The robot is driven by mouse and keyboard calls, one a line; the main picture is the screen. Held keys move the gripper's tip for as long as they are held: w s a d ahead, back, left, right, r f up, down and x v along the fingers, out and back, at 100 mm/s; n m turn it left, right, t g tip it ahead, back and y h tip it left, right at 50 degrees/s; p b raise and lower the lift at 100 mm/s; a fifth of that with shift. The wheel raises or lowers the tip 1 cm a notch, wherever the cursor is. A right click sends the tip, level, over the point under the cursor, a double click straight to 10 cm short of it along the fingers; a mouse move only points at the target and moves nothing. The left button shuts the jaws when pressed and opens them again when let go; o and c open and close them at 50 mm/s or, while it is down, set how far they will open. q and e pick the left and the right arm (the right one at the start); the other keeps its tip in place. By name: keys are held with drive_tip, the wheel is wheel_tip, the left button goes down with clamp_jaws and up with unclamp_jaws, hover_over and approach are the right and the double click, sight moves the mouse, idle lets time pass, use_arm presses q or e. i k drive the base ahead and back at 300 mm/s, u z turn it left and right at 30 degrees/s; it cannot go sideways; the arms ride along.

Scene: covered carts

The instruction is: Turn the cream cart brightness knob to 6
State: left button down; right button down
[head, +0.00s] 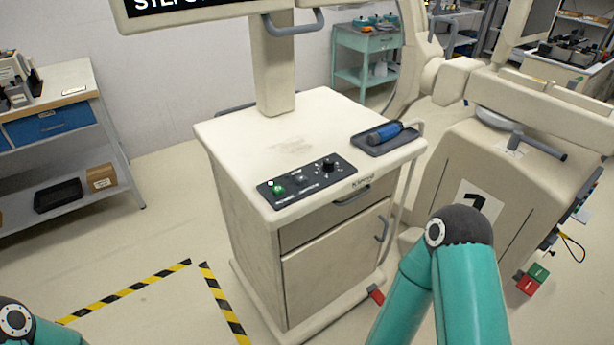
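The cream cart (262,128) stands in the middle of the head view. A black control panel (308,184) is set along the front edge of its top. A black knob (328,165) is on the right part of this panel, with small white marks around it. Its pointer and the numbers are too small to read. A green control (278,189) is at the panel's left end, with smaller controls between. Neither gripper shows. Only teal links and dark joints of my arms show at the bottom left and bottom right, apart from the panel.
A dark tray (404,141) with a blue-handled tool (384,132) lies on the cart top's right side. A post rises from the cart's back. A large beige machine (465,175) stands close on the right. Striped floor tape (130,292) and open floor lie to the left.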

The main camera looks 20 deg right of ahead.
sight(328, 166)
drive_tip(key=z, duration=1.9)
drive_tip(key=i, duration=0.1)
drive_tip(key=u, duration=3.2)
drive_tip(key=k, duration=1.4)
drive_tip(key=z, duration=1.15)
drive_tip(key=i, duration=0.7)
drive_tip(key=z, duration=0.15)
